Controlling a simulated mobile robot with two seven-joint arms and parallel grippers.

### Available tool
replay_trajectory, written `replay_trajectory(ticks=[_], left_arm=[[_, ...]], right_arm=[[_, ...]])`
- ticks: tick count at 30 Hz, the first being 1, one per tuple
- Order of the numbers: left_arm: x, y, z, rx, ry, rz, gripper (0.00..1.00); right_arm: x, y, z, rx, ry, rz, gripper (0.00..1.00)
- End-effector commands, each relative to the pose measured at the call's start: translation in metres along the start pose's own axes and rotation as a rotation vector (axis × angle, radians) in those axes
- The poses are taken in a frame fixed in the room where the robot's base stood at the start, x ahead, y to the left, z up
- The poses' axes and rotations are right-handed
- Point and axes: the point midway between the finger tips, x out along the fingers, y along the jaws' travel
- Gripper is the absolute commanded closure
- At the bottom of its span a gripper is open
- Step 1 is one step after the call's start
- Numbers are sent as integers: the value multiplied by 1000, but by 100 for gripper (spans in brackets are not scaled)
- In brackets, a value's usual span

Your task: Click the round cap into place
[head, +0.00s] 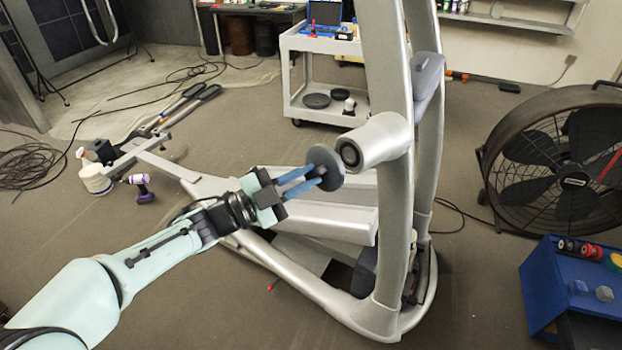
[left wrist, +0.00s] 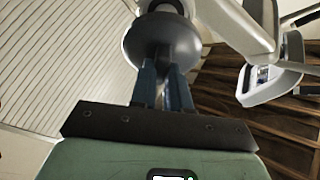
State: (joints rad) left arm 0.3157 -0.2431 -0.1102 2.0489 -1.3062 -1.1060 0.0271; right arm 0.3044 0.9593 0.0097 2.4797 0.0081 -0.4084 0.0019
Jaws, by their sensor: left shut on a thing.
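The round cap (head: 326,167) is a dark grey disc. My left gripper (head: 318,175) is shut on it, with blue fingers holding it from behind. In the head view the cap is just left of and below the open dark end of a silver tube (head: 384,141) on the elliptical frame (head: 397,215). The cap looks apart from the tube end, though the exact gap is hard to tell. In the left wrist view the cap (left wrist: 162,42) is ahead of the blue fingers (left wrist: 162,85), with part of the tube end behind it. My right gripper is not in view.
A white cart (head: 318,75) with dark round parts on its lower shelf stands behind the elliptical. A large fan (head: 560,160) and a blue toolbox (head: 560,290) are at the right.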

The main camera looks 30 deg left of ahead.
Motion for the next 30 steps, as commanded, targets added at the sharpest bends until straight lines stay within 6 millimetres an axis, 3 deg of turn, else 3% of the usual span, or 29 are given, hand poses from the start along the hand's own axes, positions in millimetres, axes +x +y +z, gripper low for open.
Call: replay_trajectory(ticks=[18, 30], left_arm=[[42, 0, 18, -1, -2, 0, 100], [52, 0, 22, 0, -2, -1, 100]], right_arm=[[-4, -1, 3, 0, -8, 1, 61], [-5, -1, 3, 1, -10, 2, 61]])
